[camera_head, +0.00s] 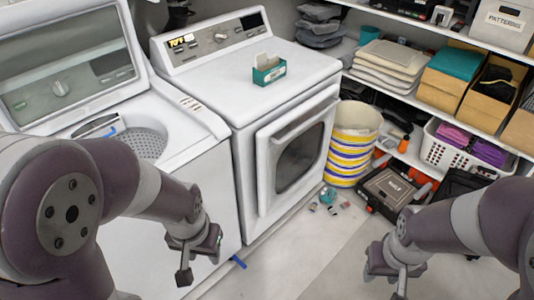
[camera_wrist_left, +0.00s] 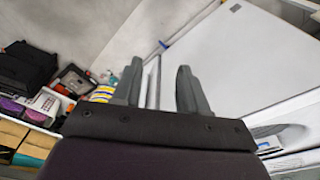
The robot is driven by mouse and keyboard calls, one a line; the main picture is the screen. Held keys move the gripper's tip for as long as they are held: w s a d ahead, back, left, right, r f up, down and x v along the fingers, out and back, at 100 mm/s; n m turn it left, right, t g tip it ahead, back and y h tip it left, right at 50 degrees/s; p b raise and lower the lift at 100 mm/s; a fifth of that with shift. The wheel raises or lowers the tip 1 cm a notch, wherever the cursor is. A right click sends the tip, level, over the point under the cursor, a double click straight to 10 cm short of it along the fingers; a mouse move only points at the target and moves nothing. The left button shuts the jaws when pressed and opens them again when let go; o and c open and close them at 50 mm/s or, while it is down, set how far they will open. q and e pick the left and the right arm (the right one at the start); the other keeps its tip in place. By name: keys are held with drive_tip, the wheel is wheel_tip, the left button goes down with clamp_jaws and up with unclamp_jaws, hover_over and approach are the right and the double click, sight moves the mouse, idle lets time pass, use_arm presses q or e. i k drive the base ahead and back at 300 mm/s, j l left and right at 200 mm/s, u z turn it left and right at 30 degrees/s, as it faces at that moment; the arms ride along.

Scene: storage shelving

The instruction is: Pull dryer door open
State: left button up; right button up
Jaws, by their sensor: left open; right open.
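The white dryer (camera_head: 225,75) stands in the middle of the head view. Its front door (camera_head: 262,175) has a dark window (camera_head: 298,160) and a light bar handle (camera_head: 305,121) along the top; the door appears closed. My left gripper (camera_head: 197,262) is open and empty, low in front of the washer and left of the dryer door, apart from the handle. Its two spread fingers show in the left wrist view (camera_wrist_left: 158,80). My right gripper (camera_head: 390,283) is open and empty over the floor at the lower right, away from the dryer.
A top-loading washer (camera_head: 185,125) with its lid up stands left of the dryer. A striped basket (camera_head: 352,140) and a dark case (camera_head: 392,190) sit right of the dryer door. Small items (camera_head: 328,200) litter the floor there. Shelves with boxes line the right. The front floor is clear.

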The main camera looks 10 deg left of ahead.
sight(291, 149)
drive_tip(key=i+j+z, duration=0.15)
drive_tip(key=i+z, duration=0.15)
drive_tip(key=i+j+z, duration=0.25)
drive_tip(key=i, duration=0.25)
drive_tip(key=j, duration=0.05)
